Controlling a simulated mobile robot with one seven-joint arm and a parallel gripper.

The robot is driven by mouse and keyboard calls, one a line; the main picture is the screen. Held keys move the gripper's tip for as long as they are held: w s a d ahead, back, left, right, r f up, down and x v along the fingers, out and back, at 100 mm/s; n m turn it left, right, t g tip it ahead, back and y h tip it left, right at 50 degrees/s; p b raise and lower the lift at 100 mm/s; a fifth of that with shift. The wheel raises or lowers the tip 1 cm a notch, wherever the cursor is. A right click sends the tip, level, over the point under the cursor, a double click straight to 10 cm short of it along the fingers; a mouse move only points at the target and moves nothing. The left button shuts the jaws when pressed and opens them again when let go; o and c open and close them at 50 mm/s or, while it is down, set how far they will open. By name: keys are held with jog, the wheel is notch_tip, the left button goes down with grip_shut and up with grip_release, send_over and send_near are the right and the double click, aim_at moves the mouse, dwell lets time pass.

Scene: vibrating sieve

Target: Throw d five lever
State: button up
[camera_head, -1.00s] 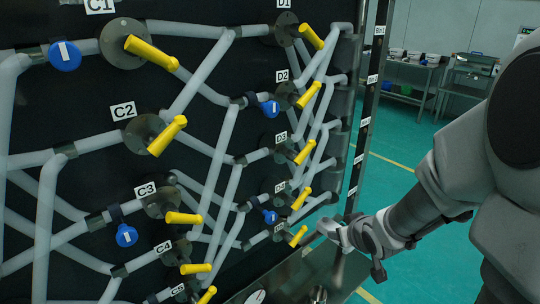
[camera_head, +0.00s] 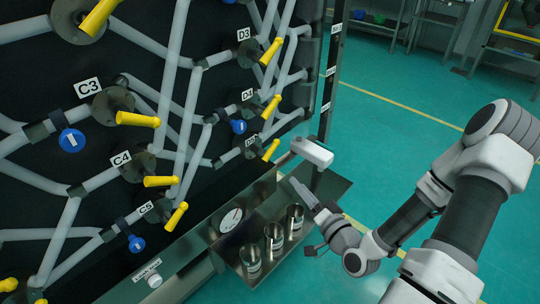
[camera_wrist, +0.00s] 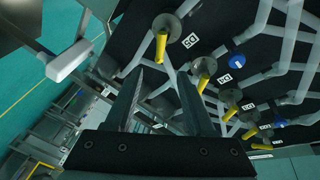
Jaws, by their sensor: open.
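The D5 lever (camera_head: 271,150) is a yellow handle on a round grey hub beside the D5 label, at the lower right end of the black panel. In the wrist view the D5 lever (camera_wrist: 161,48) hangs from its hub just beyond my fingertips. My gripper (camera_head: 303,190) is below and to the right of the lever in the head view, apart from it. In the wrist view my gripper (camera_wrist: 163,78) is open, with nothing between its two fingers.
A white block (camera_head: 312,152) juts out close to the lever and my gripper. Below it is a metal shelf (camera_head: 328,192) with several metal cups (camera_head: 274,238) and a round gauge (camera_head: 231,220). The D4 lever (camera_head: 271,106) is just above. Green floor lies open at right.

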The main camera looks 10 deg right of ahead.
aim_at(272, 153)
jog(key=b+x, duration=0.1)
jog(key=x, duration=1.6)
jog(key=shift+w+r+b, duration=0.2)
jog(key=shift+b, duration=0.15)
grip_shut()
